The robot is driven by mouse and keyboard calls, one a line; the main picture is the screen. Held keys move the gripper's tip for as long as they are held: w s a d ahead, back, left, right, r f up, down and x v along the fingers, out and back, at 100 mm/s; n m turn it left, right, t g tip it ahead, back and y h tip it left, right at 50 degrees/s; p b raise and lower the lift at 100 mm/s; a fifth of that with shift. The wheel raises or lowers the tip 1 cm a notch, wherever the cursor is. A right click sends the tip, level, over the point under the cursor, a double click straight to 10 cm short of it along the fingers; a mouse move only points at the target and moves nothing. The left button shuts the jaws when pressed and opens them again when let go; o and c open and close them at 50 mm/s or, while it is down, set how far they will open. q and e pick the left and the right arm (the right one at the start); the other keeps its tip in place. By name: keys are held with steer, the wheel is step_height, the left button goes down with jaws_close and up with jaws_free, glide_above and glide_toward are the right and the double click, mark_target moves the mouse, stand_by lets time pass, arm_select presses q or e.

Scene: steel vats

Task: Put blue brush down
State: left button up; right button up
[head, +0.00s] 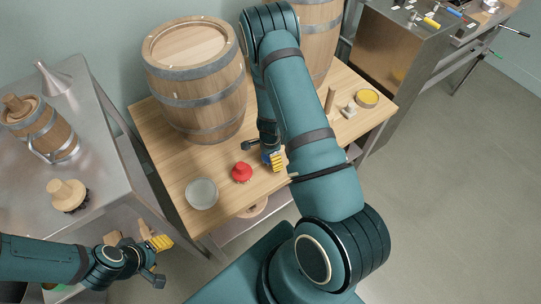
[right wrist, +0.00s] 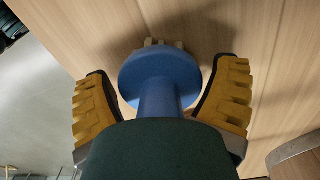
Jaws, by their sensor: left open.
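The blue brush (right wrist: 160,80) stands on the wooden table, bristles down, in the right wrist view, with a round blue head and a handle pointing towards the camera. My right gripper (right wrist: 165,110) is open around it, its yellow pads on both sides with gaps to the handle. In the head view my right gripper (head: 273,160) is low over the table, mostly hiding the brush. My left gripper (head: 155,258) is open and empty at the lower left, off the table's front left corner.
A red brush (head: 242,172) and a glass bowl (head: 202,193) lie left of my right gripper. A large barrel (head: 195,80) stands behind them. A yellow-topped tin (head: 367,98) is at the right end. A steel counter (head: 105,150) stands left.

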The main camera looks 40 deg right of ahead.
steer(key=shift+r, duration=0.15)
steer(key=shift+r, duration=0.25)
step_height(320, 180, up, 12)
steer(key=p, duration=0.4)
steer(key=shift+f, duration=0.2)
steer(key=s+a+n+y, duration=0.1)
steer(key=s+a+n, duration=0.1)
steer(key=a+n, duration=0.4)
steer(key=s+a+n+t+y, duration=0.1)
steer(key=s+a+n, duration=0.2)
steer(key=a+n, duration=0.4)
steer(key=s+a+r+n+y, duration=0.1)
steer(key=a+n, duration=0.5)
steer(key=a, duration=0.7)
steer(key=shift+s+a+n+t+y, duration=0.1)
steer(key=shift+s+n+t+y, duration=0.3)
steer(key=shift+s, duration=0.8)
